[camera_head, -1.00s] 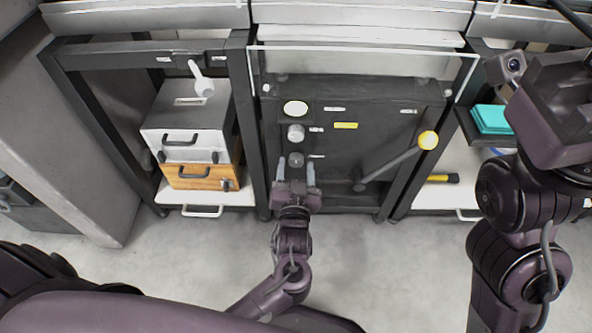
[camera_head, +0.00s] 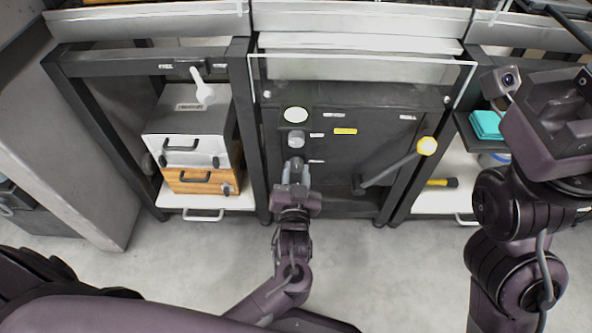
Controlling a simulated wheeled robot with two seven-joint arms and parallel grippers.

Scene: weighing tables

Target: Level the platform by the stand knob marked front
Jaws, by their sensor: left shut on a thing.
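The dark upright panel (camera_head: 340,190) in the middle bears a round pale green-white dial (camera_head: 296,115), a grey upper knob (camera_head: 296,139) and a darker lower knob (camera_head: 296,160) in a column. Small labels beside them are too small to read, so I cannot tell which knob is marked front. My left gripper (camera_head: 295,173) comes up from below and is shut on the lower knob, its fingers on either side. My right gripper (camera_head: 545,115) is at the right edge, away from the panel; its fingers do not show clearly. I cannot make out the platform's tilt.
A clear pane (camera_head: 365,68) spans above the panel. On the left, a grey box sits on a wooden drawer unit (camera_head: 200,181). A teal object (camera_head: 487,125) lies at right. The floor in front is open.

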